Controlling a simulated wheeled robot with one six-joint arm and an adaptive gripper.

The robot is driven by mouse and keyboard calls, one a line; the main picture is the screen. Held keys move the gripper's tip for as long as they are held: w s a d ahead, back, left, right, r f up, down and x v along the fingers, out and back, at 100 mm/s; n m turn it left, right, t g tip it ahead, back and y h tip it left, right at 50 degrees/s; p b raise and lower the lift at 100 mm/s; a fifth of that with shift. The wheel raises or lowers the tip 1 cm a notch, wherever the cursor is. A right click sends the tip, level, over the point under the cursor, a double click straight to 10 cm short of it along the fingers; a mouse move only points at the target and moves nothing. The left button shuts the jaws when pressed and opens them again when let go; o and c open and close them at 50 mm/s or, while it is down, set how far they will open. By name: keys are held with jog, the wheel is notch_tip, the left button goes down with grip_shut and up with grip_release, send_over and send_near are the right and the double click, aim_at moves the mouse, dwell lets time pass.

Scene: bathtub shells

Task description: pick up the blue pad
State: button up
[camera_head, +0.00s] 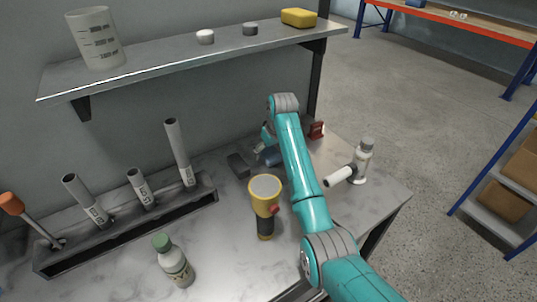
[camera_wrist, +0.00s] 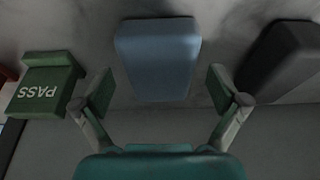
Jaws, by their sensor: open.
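The blue pad (camera_wrist: 158,58) is a rounded block lying on the marbled bench, near the middle of the wrist view. In the head view only a part of the blue pad (camera_head: 271,157) shows beside my teal arm. My gripper (camera_wrist: 160,92) is open, with one finger on each side of the pad's near end in the wrist view. The fingers look apart from the pad, and I cannot tell the exact height above the bench. In the head view my gripper (camera_head: 266,143) is partly hidden behind the arm.
A dark grey block (camera_wrist: 286,60) lies right of the pad and a green PASS block (camera_wrist: 43,84) left of it. A shelf (camera_head: 150,68) overhangs the back.

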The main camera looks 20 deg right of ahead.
aim_at(269, 151)
jog(key=c, duration=1.2)
jog(key=shift+c, duration=0.2)
notch_tip(269, 151, up, 10)
